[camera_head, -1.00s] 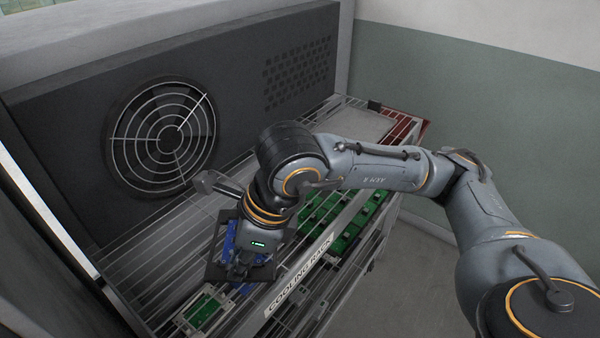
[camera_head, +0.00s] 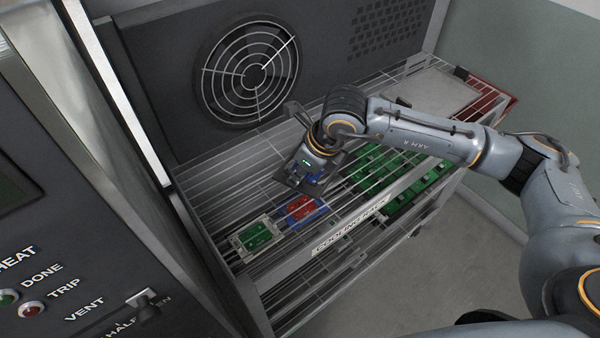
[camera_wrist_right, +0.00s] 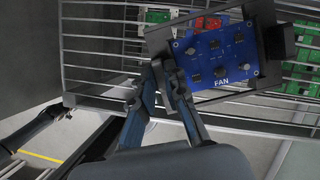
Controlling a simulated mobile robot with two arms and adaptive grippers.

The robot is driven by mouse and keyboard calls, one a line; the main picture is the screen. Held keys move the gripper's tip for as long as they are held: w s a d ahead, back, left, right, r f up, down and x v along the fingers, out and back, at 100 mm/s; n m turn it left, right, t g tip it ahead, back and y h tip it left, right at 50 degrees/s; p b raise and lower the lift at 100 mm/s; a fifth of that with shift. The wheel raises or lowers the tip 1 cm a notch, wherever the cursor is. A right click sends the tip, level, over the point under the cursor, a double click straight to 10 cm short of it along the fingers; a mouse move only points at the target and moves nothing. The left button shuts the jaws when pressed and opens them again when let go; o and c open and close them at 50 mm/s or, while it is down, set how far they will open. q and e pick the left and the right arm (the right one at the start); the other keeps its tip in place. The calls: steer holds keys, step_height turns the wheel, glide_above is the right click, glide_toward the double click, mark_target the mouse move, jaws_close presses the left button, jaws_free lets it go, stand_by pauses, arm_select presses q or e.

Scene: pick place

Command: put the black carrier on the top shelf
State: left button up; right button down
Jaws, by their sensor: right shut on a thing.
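My right gripper (camera_head: 313,176) is over the wire cooling rack and shut on the black carrier (camera_head: 290,176). In the right wrist view its fingertips (camera_wrist_right: 164,66) pinch the near edge of the carrier (camera_wrist_right: 157,42). The carrier is a dark tray bearing a blue board (camera_wrist_right: 222,62) marked FAN. It looks tilted in the head view, and the gripper hides part of it there. The rack's top wire shelf (camera_head: 225,188) lies below; I cannot tell the exact gap.
A pale carrier with a green board (camera_head: 257,235) and a blue carrier with a red board (camera_head: 303,210) lie at the rack's front left. Several green boards (camera_head: 415,196) are to the right. A fan panel (camera_head: 315,60) closes the back; a control cabinet (camera_head: 60,200) stands left.

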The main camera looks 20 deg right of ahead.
steer(key=shift+w+d+f+p, duration=0.15)
steer(key=shift+w+f, duration=0.35)
steer(key=shift+f, duration=0.1)
steer(key=shift+w+d+f+p, duration=0.1)
steer(key=shift+w+f+p, duration=0.05)
steer(key=shift+w+f, duration=0.35)
steer(key=shift+w+d+f+p, duration=0.1)
steer(key=shift+f+p, duration=0.25)
steer(key=shift+f, duration=0.05)
step_height(320, 180, down, 2)
steer(key=shift+f+p, duration=0.1)
steer(key=shift+p, duration=0.65)
steer(key=shift+f, duration=0.25)
steer(key=c, duration=1.4)
jaws_free()
